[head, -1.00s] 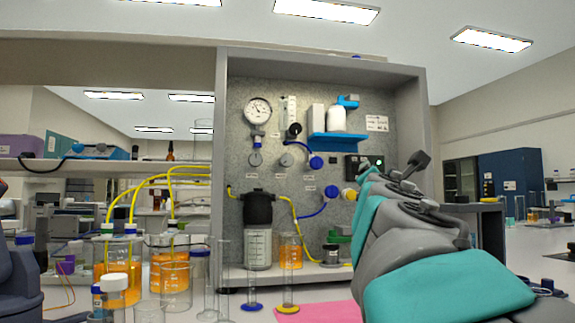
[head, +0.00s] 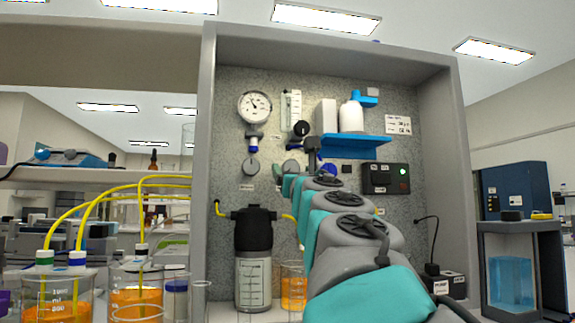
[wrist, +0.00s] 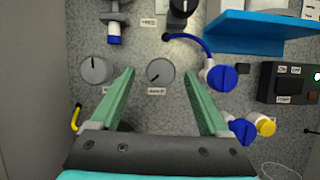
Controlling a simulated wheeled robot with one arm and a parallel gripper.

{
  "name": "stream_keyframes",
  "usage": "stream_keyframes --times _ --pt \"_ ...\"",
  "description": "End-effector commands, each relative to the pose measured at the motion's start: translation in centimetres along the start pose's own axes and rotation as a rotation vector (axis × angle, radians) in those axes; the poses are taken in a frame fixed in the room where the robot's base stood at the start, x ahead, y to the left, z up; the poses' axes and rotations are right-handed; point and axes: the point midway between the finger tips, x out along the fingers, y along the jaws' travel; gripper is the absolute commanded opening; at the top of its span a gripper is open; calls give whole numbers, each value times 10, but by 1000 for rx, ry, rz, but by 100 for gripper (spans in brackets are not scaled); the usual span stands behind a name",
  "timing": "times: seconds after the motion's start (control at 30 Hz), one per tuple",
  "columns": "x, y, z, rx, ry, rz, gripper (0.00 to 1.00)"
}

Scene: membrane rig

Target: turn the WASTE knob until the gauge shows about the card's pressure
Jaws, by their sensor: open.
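The round white gauge (head: 254,106) is on the panel's upper left in the head view; its dark needle points to the upper left. The card (head: 398,124) is at the panel's right, its print too small to read. In the wrist view a round grey knob (wrist: 160,72) with a small label under it faces me between my fingers; I cannot read the label surely as WASTE. A second grey knob (wrist: 96,69) is to its left, outside the left finger. My gripper (wrist: 160,76) is open, fingers on either side of the middle knob, with gaps and no visible contact.
A blue shelf (wrist: 262,32) juts out at upper right. A blue valve (wrist: 221,77) with a hose is just right of the right finger. A black switch box (head: 386,178) with a green light is further right. A dark-capped filter vessel (head: 253,230) stands below the gauge.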

Motion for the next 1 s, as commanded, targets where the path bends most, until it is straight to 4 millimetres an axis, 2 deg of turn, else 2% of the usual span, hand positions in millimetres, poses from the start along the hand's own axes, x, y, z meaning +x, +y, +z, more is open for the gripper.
stream_keyframes --times 0.3,0.5,0.7,1.0 --pt "41 -1 0 5 3 -2 80" --pt "58 0 2 3 0 0 80" --pt "66 -2 -1 3 2 -3 80" --pt "67 -2 -1 2 1 -3 78"
